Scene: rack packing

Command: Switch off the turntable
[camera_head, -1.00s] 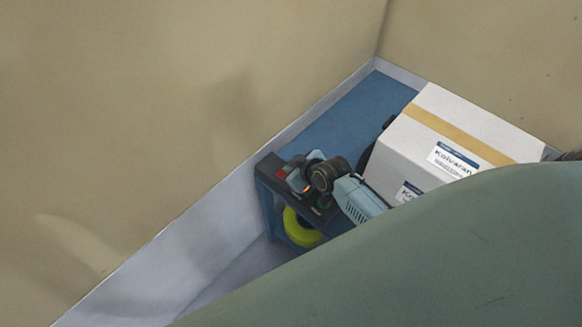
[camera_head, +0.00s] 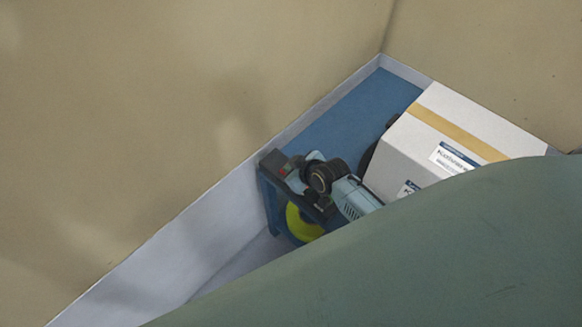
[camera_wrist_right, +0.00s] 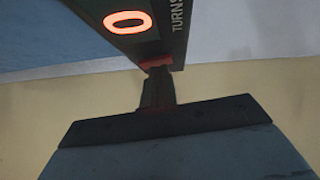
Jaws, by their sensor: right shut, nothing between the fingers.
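The turntable's dark control panel (camera_head: 270,163) sits at the near end of the blue surface in the head view. A red button (camera_head: 283,171) shows near its left end. In the right wrist view the panel (camera_wrist_right: 165,38) carries a glowing orange-red "0" ring (camera_wrist_right: 128,21) and partly cut-off lettering beginning "TURNS". My right gripper (camera_head: 293,181) is at the panel, shut and empty, and covers part of it. In the right wrist view its closed fingers (camera_wrist_right: 156,85) reach a red part at the panel's edge; contact is unclear. My left gripper is out of view.
A white labelled box (camera_head: 435,140) with a tan tape strip stands on the blue surface (camera_head: 350,115), right of my right gripper. A yellow-green round thing (camera_head: 302,226) is below the panel. Pale low walls (camera_head: 215,235) edge the area. A large green shape covers the lower right.

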